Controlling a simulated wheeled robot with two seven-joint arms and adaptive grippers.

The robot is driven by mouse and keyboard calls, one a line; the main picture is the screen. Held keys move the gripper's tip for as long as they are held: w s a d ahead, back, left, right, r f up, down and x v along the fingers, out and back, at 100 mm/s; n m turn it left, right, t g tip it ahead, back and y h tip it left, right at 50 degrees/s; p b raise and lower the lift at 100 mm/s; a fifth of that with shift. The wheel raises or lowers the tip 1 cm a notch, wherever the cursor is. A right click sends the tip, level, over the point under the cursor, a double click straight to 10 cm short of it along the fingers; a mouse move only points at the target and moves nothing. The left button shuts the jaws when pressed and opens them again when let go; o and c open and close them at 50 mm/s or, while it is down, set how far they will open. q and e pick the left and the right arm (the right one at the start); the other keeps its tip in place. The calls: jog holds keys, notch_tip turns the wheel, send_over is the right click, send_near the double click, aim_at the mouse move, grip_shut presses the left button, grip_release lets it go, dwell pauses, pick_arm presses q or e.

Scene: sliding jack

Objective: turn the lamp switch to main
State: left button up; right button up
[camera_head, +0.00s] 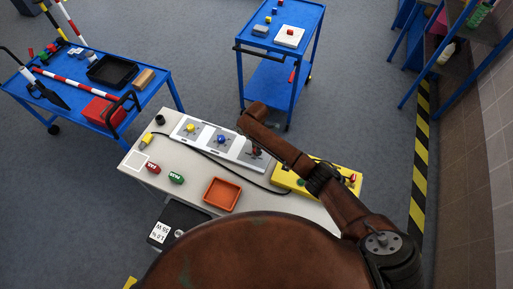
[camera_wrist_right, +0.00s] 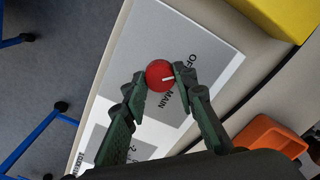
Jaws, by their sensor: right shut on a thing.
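The white switch panel (camera_head: 205,138) lies on the light worktable and carries a yellow knob (camera_head: 191,127), a blue knob (camera_head: 221,139) and, at its right end, a red knob. In the right wrist view the red knob (camera_wrist_right: 158,73) has a white pointer line aimed to the right, roughly between the printed words OFF and MAIN (camera_wrist_right: 172,98). My right gripper (camera_wrist_right: 161,80) is shut on the red knob, one finger on each side. In the head view my right gripper (camera_head: 256,151) is over the panel's right end and mostly covers the knob. My left gripper is not in view.
An orange tray (camera_head: 222,194), a yellow box (camera_head: 318,170) with buttons and a black cable lie close by. Red (camera_head: 153,168) and green (camera_head: 176,178) labelled blocks sit at the left. Blue carts (camera_head: 268,85) stand behind, and shelves are at the right.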

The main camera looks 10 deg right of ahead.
jog(key=shift+r+m+p, duration=0.15)
jog(key=shift+m+p, duration=0.35)
jog(key=shift+r+m+p, duration=0.1)
jog(key=shift+m+p, duration=0.6)
jog(key=shift+p, duration=0.1)
jog(key=m+p, duration=0.2)
jog(key=shift+m, duration=0.3)
jog(key=m+p, duration=0.2)
jog(key=shift+a+m, duration=0.1)
jog(key=shift+m, duration=0.3)
jog(key=m+p, duration=0.2)
jog(key=m, duration=0.2)
jog(key=shift+m, duration=0.3)
jog(key=m+p, duration=0.1)
jog(key=m, duration=0.4)
jog(key=shift+f, duration=0.2)
jog(key=shift+m, duration=0.3)
